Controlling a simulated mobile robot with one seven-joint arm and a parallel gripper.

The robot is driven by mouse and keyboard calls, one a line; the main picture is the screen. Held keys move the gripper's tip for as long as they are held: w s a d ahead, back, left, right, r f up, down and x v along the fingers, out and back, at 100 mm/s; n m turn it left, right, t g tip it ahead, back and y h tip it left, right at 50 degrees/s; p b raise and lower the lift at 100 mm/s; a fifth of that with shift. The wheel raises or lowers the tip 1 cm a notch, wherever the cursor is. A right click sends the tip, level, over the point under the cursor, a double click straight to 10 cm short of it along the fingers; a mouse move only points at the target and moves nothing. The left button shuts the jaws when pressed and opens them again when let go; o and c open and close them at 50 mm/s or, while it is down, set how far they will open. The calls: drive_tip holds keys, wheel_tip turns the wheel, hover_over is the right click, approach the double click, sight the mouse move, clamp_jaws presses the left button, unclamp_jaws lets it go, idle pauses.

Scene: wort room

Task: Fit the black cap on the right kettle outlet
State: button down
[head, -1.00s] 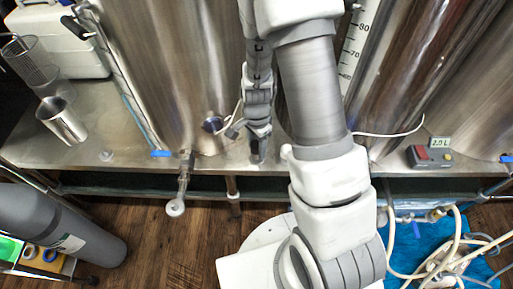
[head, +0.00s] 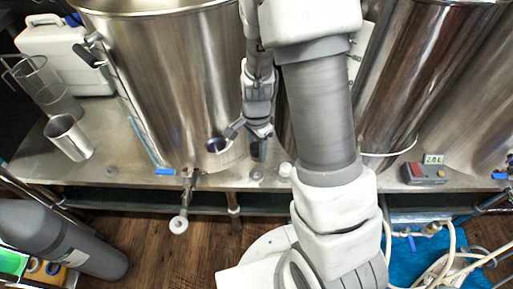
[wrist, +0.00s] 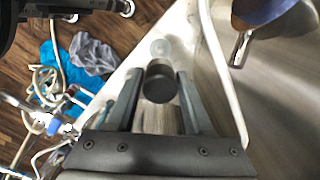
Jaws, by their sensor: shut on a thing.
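My gripper (head: 258,133) is shut on the black cap (wrist: 160,82), a short dark cylinder between the two fingertips in the wrist view. In the head view the cap shows as a dark end (head: 258,150) below the fingers. A big steel kettle (head: 165,85) stands left of my gripper. An outlet with a dark blue round face (head: 217,144) is low on its right side, left of my gripper; a metal piece by it reaches toward the gripper. In the wrist view a dark blue round part (wrist: 262,8) shows at upper right. The cap is apart from it.
A second kettle (head: 410,85) stands right, partly behind my arm. A tap (head: 182,205) sticks out past the bench's front edge. A steel cup (head: 68,138), a small red-and-grey box (head: 425,173) and a pale disc (head: 257,175) are on the bench. Hoses (head: 450,255) lie at lower right.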

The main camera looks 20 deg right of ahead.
sight(256, 146)
drive_tip(key=shift+r+p, duration=1.7)
drive_tip(key=shift+r, duration=0.4)
